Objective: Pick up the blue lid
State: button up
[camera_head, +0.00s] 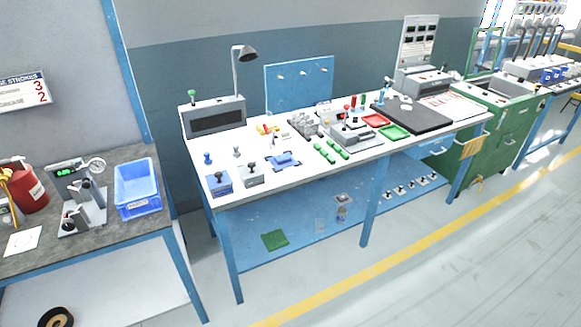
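A flat blue piece with a small raised part (283,160) lies near the front of the white-topped bench (310,172), left of the middle; it looks like the blue lid, but it is too small to be sure. To its left, at the front left corner, stands a blue box with a dark knob on top (219,184). A grey box with a similar knob (252,175) stands between them. My gripper is not in view.
Green cylinders (331,152) lie right of the flat blue piece. A grey fixture (355,136), red tray (375,121) and green tray (394,132) stand farther right. A lamp (245,55) rises behind. Open floor (400,270) lies in front. A separate bench at left holds a blue bin (138,190).

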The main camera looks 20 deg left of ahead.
aim_at(284, 160)
jog(key=u, duration=4.75)
jog(key=i, duration=0.15)
jog(key=z, duration=2.45)
jog(key=i, duration=1)
jog(key=u, duration=0.1)
jog(key=k, duration=0.25)
jog(key=z, duration=0.05)
